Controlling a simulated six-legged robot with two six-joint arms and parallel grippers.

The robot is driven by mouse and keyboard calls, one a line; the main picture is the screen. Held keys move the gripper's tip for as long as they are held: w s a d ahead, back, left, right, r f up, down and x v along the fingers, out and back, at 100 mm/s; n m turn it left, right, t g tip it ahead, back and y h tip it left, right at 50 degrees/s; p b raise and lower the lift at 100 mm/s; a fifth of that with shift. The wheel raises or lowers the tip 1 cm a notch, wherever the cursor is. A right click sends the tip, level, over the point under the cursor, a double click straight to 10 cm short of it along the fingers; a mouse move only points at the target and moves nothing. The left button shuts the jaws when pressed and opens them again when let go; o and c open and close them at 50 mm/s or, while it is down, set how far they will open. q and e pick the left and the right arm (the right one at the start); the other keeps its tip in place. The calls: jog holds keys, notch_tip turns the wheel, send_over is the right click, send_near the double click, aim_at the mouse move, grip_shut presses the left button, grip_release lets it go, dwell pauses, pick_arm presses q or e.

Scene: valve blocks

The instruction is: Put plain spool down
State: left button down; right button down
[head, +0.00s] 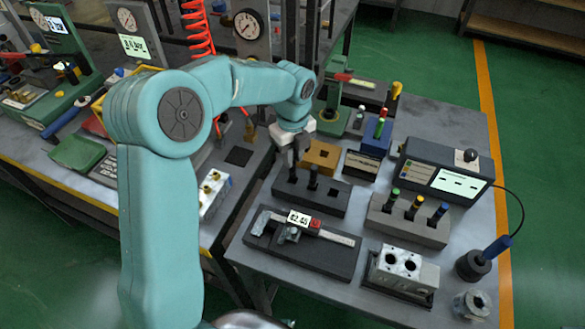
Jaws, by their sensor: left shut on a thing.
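My left gripper (292,167) reaches down from the teal arm over the left end of a dark grey block with recesses (318,201). It is shut on the plain spool, which is mostly hidden by the dark fingers. I cannot tell whether the spool's lower end is inside the block or just above it. A dark pin-like piece (313,178) stands upright in the block just right of the gripper. A square recess at the block's right looks empty. My right gripper is not in view.
A tan block (320,156) stands just behind the gripper. A caliper tray (335,257) lies in front. A grey rack (408,226) with colour-topped pieces, a metal valve block (403,268) and a display box (445,172) stand to the right. Pressure gauges (248,25) stand behind.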

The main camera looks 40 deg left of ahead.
aim_at(292, 176)
pick_arm(q)
jog(key=shift+f, duration=0.4)
notch_tip(292, 176, down, 4)
jog(key=shift+r, duration=0.15)
jog(key=shift+w+f, duration=0.1)
jog(key=shift+f, duration=0.25)
jog(key=shift+f, duration=0.1)
jog(key=c, duration=1)
grip_release()
